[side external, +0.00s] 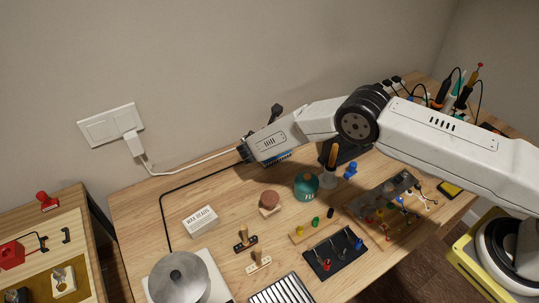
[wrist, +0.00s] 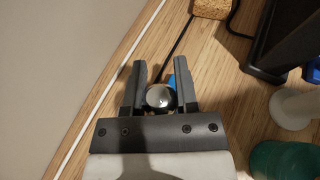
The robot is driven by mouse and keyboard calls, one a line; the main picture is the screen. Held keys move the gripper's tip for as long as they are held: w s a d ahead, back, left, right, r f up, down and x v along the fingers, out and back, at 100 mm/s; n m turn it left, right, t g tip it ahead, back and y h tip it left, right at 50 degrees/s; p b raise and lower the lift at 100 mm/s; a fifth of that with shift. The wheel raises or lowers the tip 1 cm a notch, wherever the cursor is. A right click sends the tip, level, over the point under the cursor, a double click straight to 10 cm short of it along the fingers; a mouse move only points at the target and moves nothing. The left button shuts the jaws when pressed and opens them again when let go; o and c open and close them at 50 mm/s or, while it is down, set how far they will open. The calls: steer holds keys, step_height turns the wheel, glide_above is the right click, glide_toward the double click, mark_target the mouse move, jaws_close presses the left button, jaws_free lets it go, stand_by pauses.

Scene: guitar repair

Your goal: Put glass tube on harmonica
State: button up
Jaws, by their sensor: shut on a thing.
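My gripper (wrist: 159,90) is shut on a small rounded, shiny grey thing (wrist: 159,97) in the wrist view. It may be the glass tube, seen end-on, but I cannot tell its full shape. A bit of blue (wrist: 172,82) shows just beyond it. In the side view my gripper (side external: 243,152) is over the back of the bench, near the wall, and what it holds is not clear there. A silver and black ribbed thing (side external: 282,290), cut by the bottom edge of the side view, may be the harmonica; I cannot be sure. It is well away from my gripper.
The wooden bench (side external: 140,215) holds a "wax beads" box (side external: 201,221), a round metal pot (side external: 179,278), a green round container (side external: 306,185) and a black tool block (side external: 335,255). A white cable (side external: 190,164) runs along the wall. A black cord (wrist: 180,45) lies beyond my fingertips.

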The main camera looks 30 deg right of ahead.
steer(key=shift+f, duration=1.2)
steer(key=o, duration=0.9)
steer(key=shift+f, duration=0.1)
steer(key=v, duration=1.2)
steer(key=shift+r, duration=0.2)
